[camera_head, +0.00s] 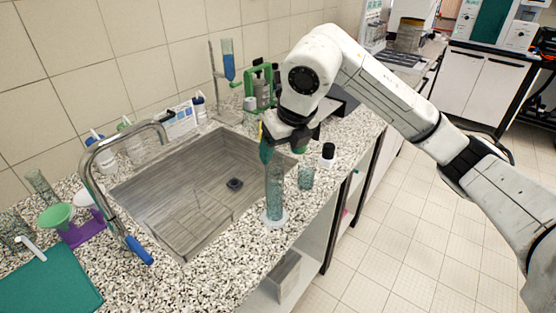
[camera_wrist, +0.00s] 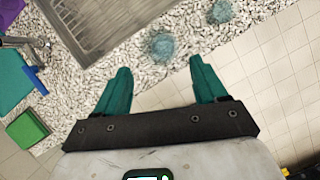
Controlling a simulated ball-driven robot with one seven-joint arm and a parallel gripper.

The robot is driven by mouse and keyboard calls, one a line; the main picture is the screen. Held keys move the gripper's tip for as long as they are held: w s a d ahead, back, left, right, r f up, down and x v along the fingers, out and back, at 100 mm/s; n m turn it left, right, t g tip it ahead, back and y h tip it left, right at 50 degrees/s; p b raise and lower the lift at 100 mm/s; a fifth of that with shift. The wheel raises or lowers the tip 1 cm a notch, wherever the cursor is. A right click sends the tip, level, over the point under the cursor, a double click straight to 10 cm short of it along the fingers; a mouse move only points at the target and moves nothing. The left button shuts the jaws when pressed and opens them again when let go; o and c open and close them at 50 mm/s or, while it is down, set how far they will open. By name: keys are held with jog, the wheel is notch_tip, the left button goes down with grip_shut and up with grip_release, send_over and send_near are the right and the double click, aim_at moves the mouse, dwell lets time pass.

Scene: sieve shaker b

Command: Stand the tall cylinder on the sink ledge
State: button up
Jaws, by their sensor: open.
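The tall cylinder (camera_head: 275,195) is clear, bluish glass with a pale round base. It stands upright on the speckled ledge (camera_head: 240,248) along the sink's near right side. In the wrist view the cylinder (camera_wrist: 161,45) appears from above, ahead of and between the fingertips. My gripper (camera_head: 281,152) has teal fingers and points down at the cylinder's upper end. In the wrist view my gripper (camera_wrist: 160,70) is open with nothing between its fingers. The sink (camera_head: 190,190) is a grey rectangular basin. The exact gap between fingers and cylinder is unclear.
A small glass beaker (camera_head: 306,176) and a black-capped bottle (camera_head: 327,155) stand right of the cylinder. A curved tap (camera_head: 85,185) with a blue handle is at left. A green funnel (camera_head: 56,215) and teal mat (camera_head: 45,285) lie further left. The front ledge is mostly clear.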

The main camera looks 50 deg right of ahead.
jog(key=d+v, duration=0.1)
jog(key=v, duration=0.5)
jog(key=shift+a+r+b, duration=0.35)
jog(key=shift+a+b, duration=0.05)
jog(key=shift+a, duration=0.15)
